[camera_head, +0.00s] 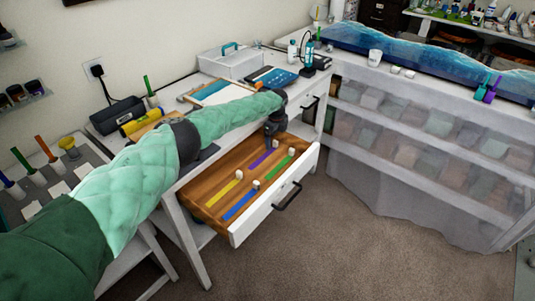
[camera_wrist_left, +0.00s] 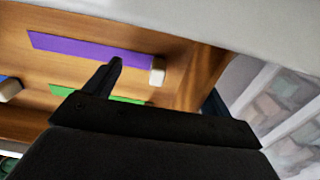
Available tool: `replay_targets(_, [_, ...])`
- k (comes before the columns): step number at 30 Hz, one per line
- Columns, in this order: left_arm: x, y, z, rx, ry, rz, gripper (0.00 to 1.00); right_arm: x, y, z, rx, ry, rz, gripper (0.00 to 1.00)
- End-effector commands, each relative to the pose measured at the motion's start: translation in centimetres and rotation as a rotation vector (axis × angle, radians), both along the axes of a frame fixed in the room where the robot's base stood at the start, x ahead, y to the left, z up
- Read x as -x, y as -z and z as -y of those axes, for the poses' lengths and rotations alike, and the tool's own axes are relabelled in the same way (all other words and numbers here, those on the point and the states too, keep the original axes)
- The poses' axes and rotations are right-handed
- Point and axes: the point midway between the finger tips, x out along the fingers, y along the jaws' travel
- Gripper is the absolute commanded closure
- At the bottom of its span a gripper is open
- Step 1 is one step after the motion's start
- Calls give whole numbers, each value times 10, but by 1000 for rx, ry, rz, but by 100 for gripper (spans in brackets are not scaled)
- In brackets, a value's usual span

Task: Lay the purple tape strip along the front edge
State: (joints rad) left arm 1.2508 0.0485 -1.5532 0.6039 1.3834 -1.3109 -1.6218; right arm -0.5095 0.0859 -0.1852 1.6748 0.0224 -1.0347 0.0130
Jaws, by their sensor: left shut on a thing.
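The purple tape strip (camera_head: 261,158) is a flat narrow band in the open wooden drawer, with a white block at its far end. It also shows in the left wrist view (camera_wrist_left: 90,48). My left gripper (camera_head: 271,138) reaches down at the drawer's far end, right by that block. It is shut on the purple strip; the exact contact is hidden. In the left wrist view one dark finger overlaps the strip's lower side. The drawer's front edge (camera_head: 268,204) is white. My right gripper is not in view.
Yellow (camera_head: 225,188), blue (camera_head: 240,204) and green (camera_head: 277,167) strips lie in the drawer, each with a white block. A dark handle (camera_head: 288,196) sticks out from the drawer front. The desk top above holds a white box (camera_head: 230,64). The carpet in front is clear.

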Motion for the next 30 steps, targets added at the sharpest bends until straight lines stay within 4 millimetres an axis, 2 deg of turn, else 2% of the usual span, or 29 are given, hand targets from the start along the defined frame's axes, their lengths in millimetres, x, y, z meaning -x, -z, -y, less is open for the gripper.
replay_targets(30, [-1, -24, -4, -3, -3, -2, 35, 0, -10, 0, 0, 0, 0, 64])
